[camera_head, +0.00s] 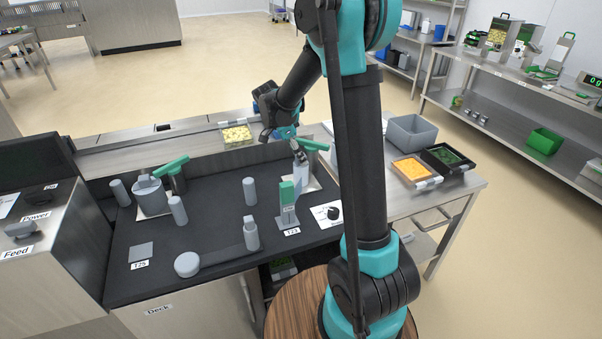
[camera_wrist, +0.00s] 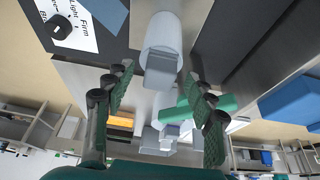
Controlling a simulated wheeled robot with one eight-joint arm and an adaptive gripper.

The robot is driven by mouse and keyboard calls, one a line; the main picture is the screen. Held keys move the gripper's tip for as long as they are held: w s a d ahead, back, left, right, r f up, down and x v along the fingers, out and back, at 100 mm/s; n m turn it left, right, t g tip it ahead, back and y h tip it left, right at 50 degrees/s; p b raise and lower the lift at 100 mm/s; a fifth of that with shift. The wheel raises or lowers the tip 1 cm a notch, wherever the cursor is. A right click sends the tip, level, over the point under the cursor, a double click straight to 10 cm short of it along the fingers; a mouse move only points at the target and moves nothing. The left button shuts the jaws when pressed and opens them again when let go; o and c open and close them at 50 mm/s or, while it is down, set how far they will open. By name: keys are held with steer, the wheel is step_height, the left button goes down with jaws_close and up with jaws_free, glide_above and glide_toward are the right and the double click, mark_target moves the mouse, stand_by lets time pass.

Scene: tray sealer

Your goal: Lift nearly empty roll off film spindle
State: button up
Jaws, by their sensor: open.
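My gripper (camera_head: 299,152) is at the far right of the black deck, pointing down beside a green lever (camera_head: 317,145). In the wrist view its two fingers (camera_wrist: 158,72) are spread apart. A pale grey cylinder (camera_wrist: 162,38) shows between and just beyond the fingertips; it looks like the roll or its spindle, and I cannot tell which. No contact with it is visible. At the left, a wide grey cylinder (camera_head: 151,197) stands beside another green lever (camera_head: 171,167).
Several grey posts (camera_head: 250,191) rise from the deck. A dial panel (camera_head: 327,214) lies near the deck's right edge. A tray of yellow food (camera_head: 236,133) sits behind. The right table holds a grey bin (camera_head: 411,134) and trays of orange (camera_head: 411,168) and green food (camera_head: 447,156).

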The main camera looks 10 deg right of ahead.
steer(key=shift+d+f, duration=0.25)
steer(key=shift+f, duration=0.35)
jaws_close()
